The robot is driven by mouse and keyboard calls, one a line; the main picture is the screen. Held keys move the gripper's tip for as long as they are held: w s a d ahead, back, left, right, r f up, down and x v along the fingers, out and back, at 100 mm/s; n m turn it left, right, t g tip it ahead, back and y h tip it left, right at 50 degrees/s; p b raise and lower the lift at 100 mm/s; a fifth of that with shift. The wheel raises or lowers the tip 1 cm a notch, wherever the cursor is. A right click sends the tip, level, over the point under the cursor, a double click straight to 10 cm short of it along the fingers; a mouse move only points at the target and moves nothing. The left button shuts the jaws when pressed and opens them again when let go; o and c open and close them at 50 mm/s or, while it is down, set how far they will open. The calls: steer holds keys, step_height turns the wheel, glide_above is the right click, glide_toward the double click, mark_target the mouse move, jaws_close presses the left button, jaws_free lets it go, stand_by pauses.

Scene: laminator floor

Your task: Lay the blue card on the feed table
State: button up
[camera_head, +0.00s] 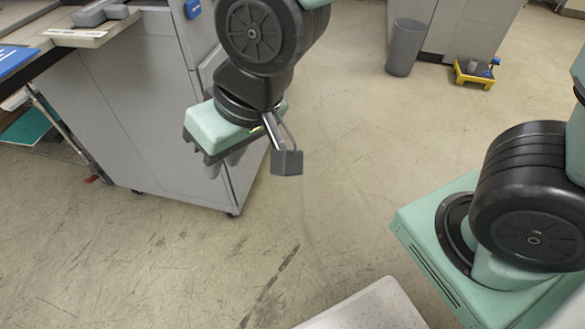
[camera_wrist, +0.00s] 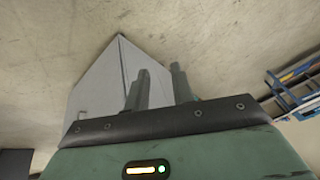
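A flat blue piece (camera_head: 14,60) with white marks lies at the left edge of the head view, on the front of a table-like surface on the grey machine. It is partly cut off, and I cannot tell if it is the blue card or a label. I cannot tell for sure which surface is the feed table. My gripper (camera_head: 227,165) hangs in the air in front of the grey machine, pointing down, well right of the blue piece. In the wrist view its two fingers (camera_wrist: 160,85) stand apart with nothing between them.
The grey machine cabinet (camera_head: 150,110) stands close behind my gripper. A teal sheet (camera_head: 25,127) lies on a low rack at left. A grey bin (camera_head: 405,47) and a yellow-framed cart (camera_head: 474,73) stand at the back. The middle floor is clear. A blue-and-yellow frame (camera_wrist: 300,88) shows at right.

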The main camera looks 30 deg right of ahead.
steer(key=s+d+n+g+h, duration=0.2)
steer(key=s+d+n+h, duration=0.1)
steer(key=s+d, duration=0.4)
steer(key=shift+s+d+f+g, duration=0.15)
steer(key=shift+d+g, duration=0.25)
steer(key=shift+d, duration=0.45)
